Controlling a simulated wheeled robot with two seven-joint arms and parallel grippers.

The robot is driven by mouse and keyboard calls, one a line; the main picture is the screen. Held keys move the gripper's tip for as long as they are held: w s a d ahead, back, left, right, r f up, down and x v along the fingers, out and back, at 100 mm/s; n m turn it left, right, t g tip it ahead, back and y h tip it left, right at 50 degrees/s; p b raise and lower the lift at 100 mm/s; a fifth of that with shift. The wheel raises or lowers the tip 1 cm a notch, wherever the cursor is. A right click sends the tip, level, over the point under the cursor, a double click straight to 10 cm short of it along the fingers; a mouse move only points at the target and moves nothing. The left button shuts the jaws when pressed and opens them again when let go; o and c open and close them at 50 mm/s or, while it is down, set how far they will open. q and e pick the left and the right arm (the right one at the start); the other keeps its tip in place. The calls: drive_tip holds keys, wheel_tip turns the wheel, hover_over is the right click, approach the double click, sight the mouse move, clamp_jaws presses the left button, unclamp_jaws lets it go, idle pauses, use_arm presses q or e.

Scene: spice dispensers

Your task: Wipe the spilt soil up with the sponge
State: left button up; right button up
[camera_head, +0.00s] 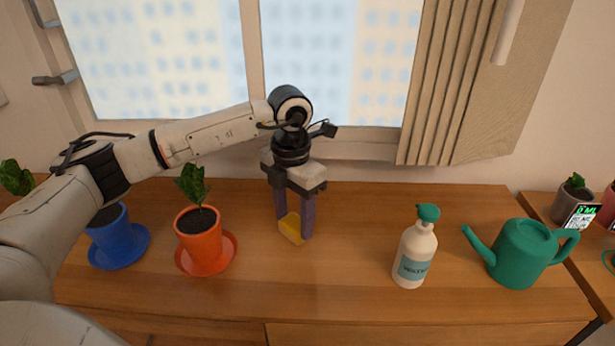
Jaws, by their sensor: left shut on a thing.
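A yellow sponge (291,229) is between the fingers of my left gripper (295,226), low at the wooden cabinet top (340,290). The left gripper points straight down and is shut on the sponge. I cannot tell whether the sponge touches the wood. No spilt soil shows clearly on the wood; any under the sponge or behind the gripper is hidden. Dark soil shows inside the orange pot (203,250), which stands on an orange saucer left of the gripper. My right gripper is not in view.
A blue pot (117,240) with saucer stands at the left, partly behind my arm. A white spray bottle (414,255) with a green head and a green watering can (522,252) stand at the right. The wood between gripper and bottle is clear. A window is behind.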

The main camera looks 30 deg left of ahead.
use_arm(q)
drive_tip(key=shift+w+d, duration=0.4)
drive_tip(key=shift+d, duration=0.35)
drive_tip(key=shift+w+r+p, duration=0.15)
drive_tip(key=shift+r+p, duration=0.2)
drive_tip(key=shift+p, duration=0.15)
drive_tip(key=shift+r, duration=0.95)
drive_tip(key=shift+r+p, duration=0.8)
drive_tip(key=shift+p, duration=0.05)
drive_tip(key=shift+r+p, duration=0.5)
drive_tip(key=shift+r, duration=0.2)
drive_tip(key=shift+r+p, duration=0.55)
drive_tip(key=shift+r, duration=0.2)
drive_tip(key=shift+r+p, duration=0.4)
drive_tip(key=shift+r, duration=0.15)
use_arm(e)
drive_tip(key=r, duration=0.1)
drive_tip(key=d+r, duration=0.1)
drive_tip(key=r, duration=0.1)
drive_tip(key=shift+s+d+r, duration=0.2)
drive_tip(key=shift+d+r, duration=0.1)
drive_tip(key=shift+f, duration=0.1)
